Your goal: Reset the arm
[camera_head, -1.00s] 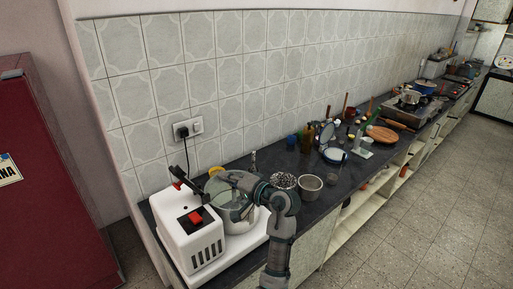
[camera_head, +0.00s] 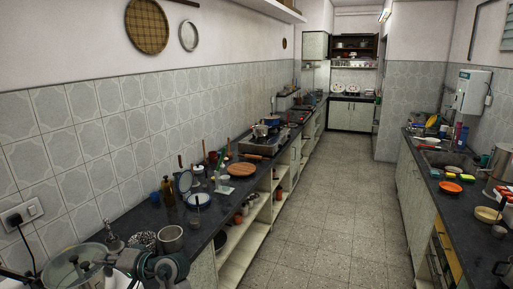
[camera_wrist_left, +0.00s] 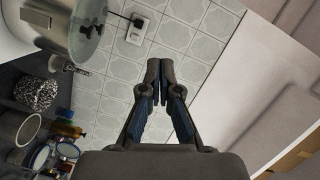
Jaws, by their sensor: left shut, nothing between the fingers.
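My left gripper shows in the left wrist view (camera_wrist_left: 159,72), with its fingertips together and nothing between them. A plain steel tumbler (camera_head: 171,240) and a speckled container (camera_head: 143,241) stand on the counter just beyond the arm. My right gripper is not in view.
The dark counter (camera_head: 207,228) runs along the left wall with bottles, a wooden board (camera_head: 241,169) and a stove (camera_head: 268,142) farther on. A wall socket (camera_head: 22,213) is near the pot. The tiled floor aisle (camera_head: 315,225) is clear. Another cluttered counter stands at right.

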